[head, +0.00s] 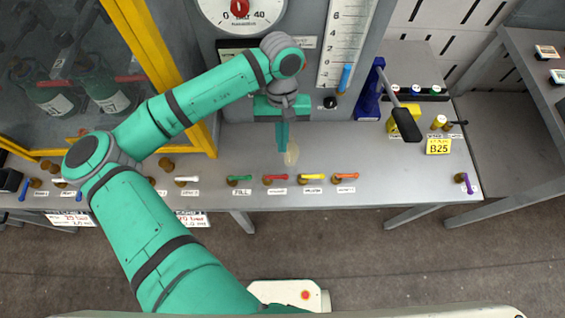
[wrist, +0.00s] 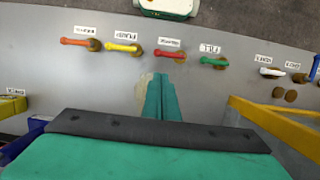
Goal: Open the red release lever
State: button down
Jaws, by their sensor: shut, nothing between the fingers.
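The red lever (head: 277,178) is on the front part of the grey worktop, between the green and yellow levers. Its handle points right from a brown knob in the head view. In the wrist view the red lever (wrist: 166,53) lies just beyond my fingertips, with its handle pointing left from the knob. Its small label is too blurred to read surely. My gripper (head: 283,148) points down over the worktop, behind the red lever and apart from it. Its green fingers (wrist: 160,80) are together and empty.
The green FILL lever (head: 239,178), yellow lever (head: 312,176) and orange lever (head: 345,176) stand beside the red one. A yellow-framed glass enclosure (head: 165,75) is at left. A black-handled lever (head: 405,122) stands at right. A pale translucent spot (head: 292,153) shows by my fingertips.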

aim_at(275, 177)
jog(key=shift+f, duration=0.1)
jog(key=x, duration=0.9)
jog(key=shift+s+f, duration=0.2)
jog(key=shift+f, duration=0.2)
jog(key=shift+a, duration=0.1)
